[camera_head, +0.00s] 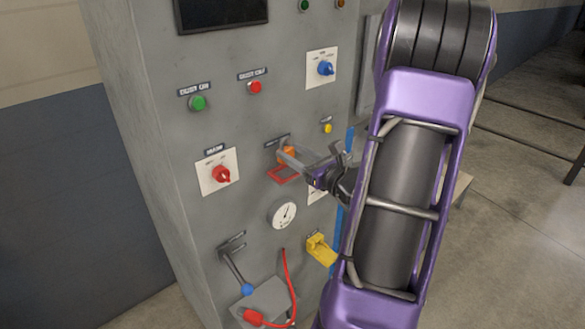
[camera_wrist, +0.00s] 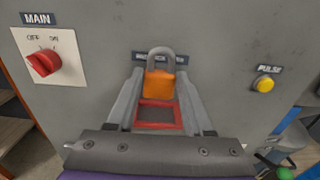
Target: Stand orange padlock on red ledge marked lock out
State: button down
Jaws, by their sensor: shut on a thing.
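The orange padlock (camera_wrist: 158,85) is upright between the fingers of my gripper (camera_wrist: 160,100), its grey shackle pointing up in front of a dark label on the cabinet face. My gripper is shut on it. In the head view the orange padlock (camera_head: 288,152) shows at the tips of my gripper (camera_head: 290,155). The red ledge (camera_head: 284,174) sticks out from the cabinet just below the padlock; in the wrist view the red ledge (camera_wrist: 158,116) shows as a red frame under it. I cannot tell whether the padlock touches the ledge. The label's text is partly hidden by the shackle.
The grey cabinet (camera_head: 165,130) carries a red MAIN switch (camera_wrist: 44,62), a yellow PULSE button (camera_wrist: 265,84), a green button (camera_head: 198,103) and a white gauge (camera_head: 284,215). A yellow bracket (camera_head: 321,250) and a blue-tipped lever (camera_head: 247,289) stick out lower down.

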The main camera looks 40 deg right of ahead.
aim_at(293, 176)
jog(key=shift+f, duration=1.8)
jog(key=shift+f+b, duration=0.1)
jog(key=shift+b, duration=0.25)
jog(key=shift+f, duration=0.15)
jog(key=shift+c, duration=1.4)
grip_release()
jog(key=shift+r, duration=0.25)
jog(key=s, duration=1.2)
jog(key=shift+d, duration=0.45)
